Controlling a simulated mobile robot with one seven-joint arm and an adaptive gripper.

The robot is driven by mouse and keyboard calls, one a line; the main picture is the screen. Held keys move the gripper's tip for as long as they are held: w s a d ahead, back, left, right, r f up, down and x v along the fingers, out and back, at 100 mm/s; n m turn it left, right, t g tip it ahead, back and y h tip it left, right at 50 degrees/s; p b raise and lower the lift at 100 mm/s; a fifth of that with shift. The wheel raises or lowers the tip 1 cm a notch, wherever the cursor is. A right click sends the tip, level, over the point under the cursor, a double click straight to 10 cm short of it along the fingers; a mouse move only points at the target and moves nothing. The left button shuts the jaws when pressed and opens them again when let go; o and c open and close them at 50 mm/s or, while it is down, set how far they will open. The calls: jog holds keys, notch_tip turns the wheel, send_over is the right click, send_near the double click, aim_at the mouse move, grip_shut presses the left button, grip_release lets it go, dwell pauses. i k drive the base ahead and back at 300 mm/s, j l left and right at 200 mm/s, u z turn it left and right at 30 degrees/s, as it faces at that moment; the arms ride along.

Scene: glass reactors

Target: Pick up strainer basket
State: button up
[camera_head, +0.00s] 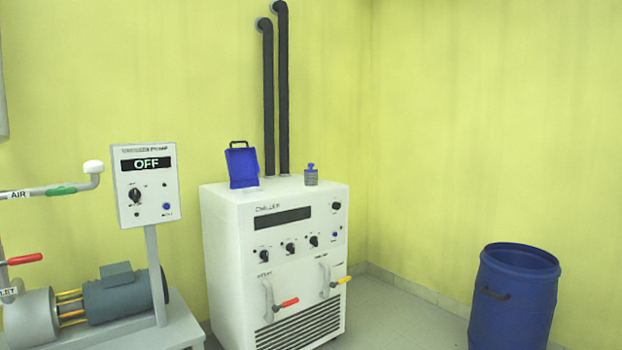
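On top of the white chiller (273,260) stands a small grey cylinder with a blue knob (311,178), near the right end of the top. It may be the strainer basket, but it is too small to tell its make. A blue case-like object with a black handle (242,168) stands upright to its left, on the same top. A clear gap lies between the two. My gripper is not in view.
Two black pipes (268,100) rise behind the chiller top along the yellow wall. A pump with a control box reading OFF (147,185) stands at left. A blue barrel (514,300) stands at right. Grey floor (395,315) shows between chiller and barrel.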

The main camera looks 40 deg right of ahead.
aim_at(310, 176)
jog(key=i+l+z, duration=0.1)
jog(key=i+l, duration=0.6)
jog(key=l, duration=0.35)
jog(key=i+l+z, duration=0.1)
jog(key=i+l, duration=0.65)
jog(key=l, duration=0.2)
jog(key=i+l+z, duration=0.15)
jog(key=i+l, duration=0.6)
jog(key=l, duration=0.15)
jog(key=i+l, duration=0.15)
jog(key=i, duration=0.4)
jog(key=i+l, duration=0.2)
jog(key=i, duration=0.35)
